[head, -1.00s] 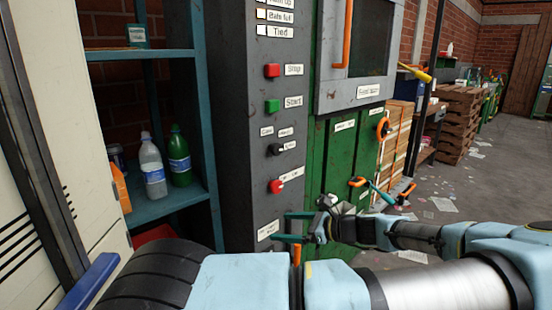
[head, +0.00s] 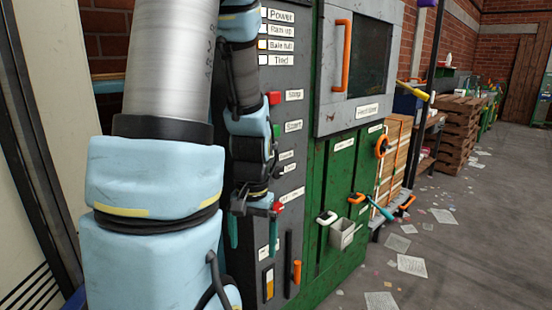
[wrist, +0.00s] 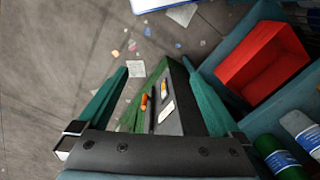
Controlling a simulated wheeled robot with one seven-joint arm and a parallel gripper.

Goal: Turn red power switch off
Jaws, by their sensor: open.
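A small red switch (head: 279,207) with a white label sits low on the dark grey control panel (head: 281,183) in the head view; its label is too small to read. My gripper (head: 253,230) hangs fingers-down just in front of the panel, at and slightly below the switch's height. The switch shows just beside and above its right finger. Whether they touch I cannot tell. The gripper is open and empty, and its two green fingers stand apart in the wrist view (wrist: 154,68). The switch does not show there.
A red Stop button (head: 273,98) and a green Start button (head: 277,131) are higher on the panel. An orange handle (head: 297,271) is at its lower right. The wrist view shows a red bin (wrist: 262,60) and bottles (wrist: 300,130) on a shelf.

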